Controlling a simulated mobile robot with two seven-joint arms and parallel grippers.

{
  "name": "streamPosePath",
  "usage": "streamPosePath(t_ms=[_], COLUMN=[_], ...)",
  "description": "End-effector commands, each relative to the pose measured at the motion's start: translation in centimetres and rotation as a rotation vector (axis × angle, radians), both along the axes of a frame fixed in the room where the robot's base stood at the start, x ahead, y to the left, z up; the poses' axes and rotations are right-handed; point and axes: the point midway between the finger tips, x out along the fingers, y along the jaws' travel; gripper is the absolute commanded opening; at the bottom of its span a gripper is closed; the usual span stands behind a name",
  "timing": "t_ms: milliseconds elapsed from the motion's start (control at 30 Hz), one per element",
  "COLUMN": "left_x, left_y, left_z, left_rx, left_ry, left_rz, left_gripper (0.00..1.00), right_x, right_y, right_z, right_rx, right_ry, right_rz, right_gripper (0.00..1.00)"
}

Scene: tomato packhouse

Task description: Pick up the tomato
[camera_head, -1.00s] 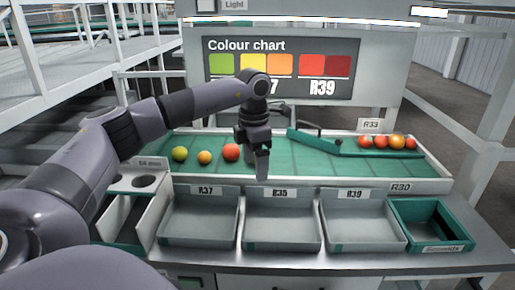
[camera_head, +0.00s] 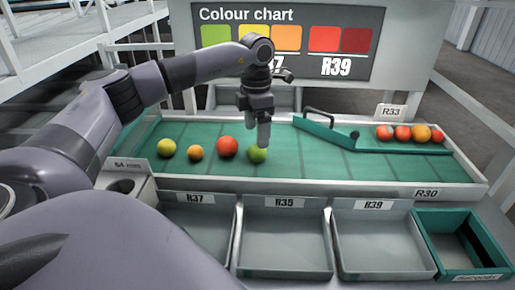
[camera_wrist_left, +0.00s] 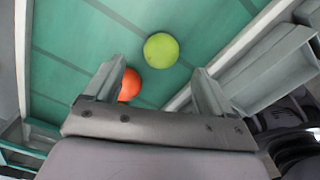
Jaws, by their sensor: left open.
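On the green sorting belt (camera_head: 330,166), a row of loose tomatoes lies at the left: a yellow-green tomato (camera_head: 167,148), an orange tomato (camera_head: 195,152), a red tomato (camera_head: 228,146) and a green tomato (camera_head: 257,154). My left gripper (camera_head: 264,142) points down over the green tomato and partly covers it in the head view. In the left wrist view the gripper (camera_wrist_left: 158,68) is open, with nothing between its fingers. There the green tomato (camera_wrist_left: 160,50) lies just beyond the fingertips, and the red tomato (camera_wrist_left: 130,84) is partly hidden by the left finger.
Grey trays R37 (camera_head: 196,199), R35 (camera_head: 284,203) and R39 (camera_head: 373,205) and a green crate (camera_head: 428,226) stand in front of the belt. Several red and orange tomatoes (camera_head: 403,133) lie behind a green divider (camera_head: 345,141). The colour chart (camera_head: 288,41) stands behind.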

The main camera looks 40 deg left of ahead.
Motion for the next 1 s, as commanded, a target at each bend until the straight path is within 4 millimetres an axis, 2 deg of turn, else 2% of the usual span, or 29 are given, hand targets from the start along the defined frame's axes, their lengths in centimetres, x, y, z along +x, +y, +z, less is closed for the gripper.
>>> streamPosePath(t_ms=[400, 700, 767, 833, 867, 1000], left_x=[-0.1, 0.0, 0.0, 0.0, 0.0, 0.0], left_y=[-0.1, -0.1, -0.1, -0.1, -0.1, -0.1], left_z=[-5.5, -6.2, -6.2, -6.2, -6.2, -6.2], left_rx=[0.001, 0.000, 0.000, 0.000, 0.000, 0.000], left_ry=[0.004, 0.001, 0.001, 0.001, 0.001, 0.001], left_rz=[0.000, 0.000, 0.000, 0.000, 0.000, 0.000], left_gripper=[0.84, 0.84, 0.68, 0.45, 0.39, 0.39], right_x=[-0.1, -0.1, -0.1, -0.1, -0.1, -0.1], right_y=[-0.1, -0.1, -0.1, -0.1, -0.1, -0.1], right_z=[1.0, 1.0, 1.0, 1.0, 1.0, 1.0], right_rx=[-0.002, -0.002, -0.002, -0.002, -0.002, -0.002], right_ry=[0.003, 0.003, 0.003, 0.003, 0.003, 0.003], right_rz=[0.000, 0.000, 0.000, 0.000, 0.000, 0.000], right_gripper=[0.43, 0.43, 0.43, 0.43, 0.43, 0.43])
